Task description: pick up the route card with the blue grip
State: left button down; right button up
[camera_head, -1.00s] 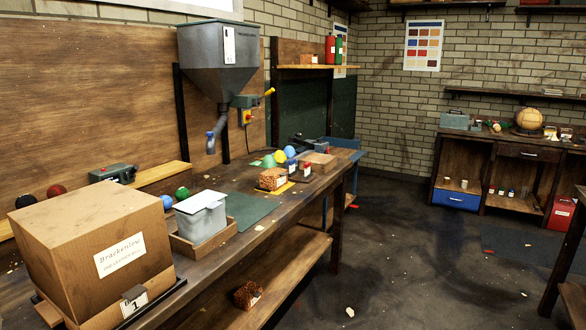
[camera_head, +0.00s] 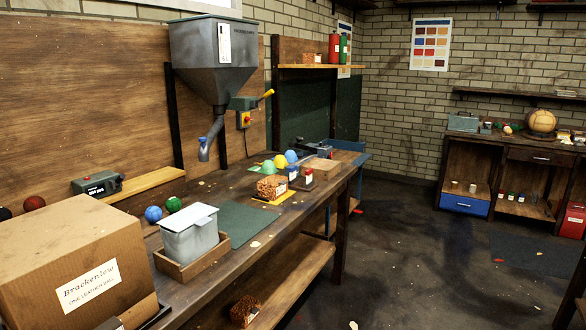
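I cannot make out a route card with a blue grip in this view. A large brown cardboard box (camera_head: 110,238) with a white label (camera_head: 90,286) reading "Brackenlow" stands on the near left of the wooden workbench (camera_head: 215,277). A dark clip or holder (camera_head: 111,323) shows below the box front, cut off by the bottom edge of the picture; what it holds is mostly out of view. Neither of my grippers shows.
A lidded grey bin (camera_head: 190,235) in a wooden tray stands right of the box. Blue (camera_head: 153,214) and green balls lie behind it. A hopper (camera_head: 213,60) hangs over the bench. The dark floor (camera_head: 420,260) right of the bench is mostly open.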

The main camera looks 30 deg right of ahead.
aim_at(292, 170)
jog(key=i+l, duration=0.95)
jog(key=i+l+u, duration=0.1)
jog(key=i+l, duration=0.85)
jog(key=l, duration=0.1)
